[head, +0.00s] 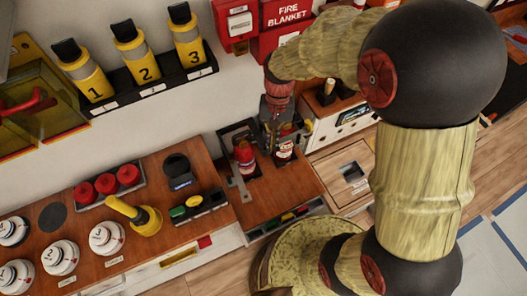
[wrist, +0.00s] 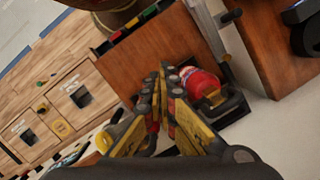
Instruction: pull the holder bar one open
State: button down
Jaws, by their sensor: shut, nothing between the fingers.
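My gripper (head: 284,133) points down over the dark holder on the wooden counter. In the wrist view its yellow and black fingers (wrist: 161,72) are shut with nothing between them. A red extinguisher-like bottle (head: 245,157) stands in the left part of the holder, left of my gripper. A second red item with a white label (head: 284,149) shows just below the fingers. In the wrist view a red bottle (wrist: 200,82) lies close to the right of the fingertips, in a black holder (wrist: 236,105). I cannot tell which part is holder bar one; my gripper covers some of the holder.
A grey slotted plate (head: 237,188) lies on the counter beside the holder. Numbered yellow torches (head: 143,66) hang on the wall. Red boxes (head: 278,32) are mounted above. A yellow-handled item (head: 146,217) and several white round knobs (head: 60,257) stand at left. The front counter (head: 265,203) is mostly bare.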

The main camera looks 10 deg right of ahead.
aim_at(235, 180)
notch_tip(235, 180, down, 10)
jog(key=a+m+b, duration=0.2)
jog(key=m, duration=0.1)
jog(key=shift+w+a+f+b, duration=0.2)
jog(key=shift+w+a+b, duration=0.15)
jog(key=shift+b, duration=0.05)
dwell(0.4)
jog(key=s+a+m+t+y+p, duration=0.1)
jog(key=s+a+m+p, duration=0.2)
jog(key=s+m+p, duration=0.3)
jog(key=shift+s+a+m+y, duration=0.3)
jog(key=shift+s+m, duration=0.4)
jog(key=shift+s, duration=0.1)
jog(key=shift+r, duration=0.1)
dwell(0.5)
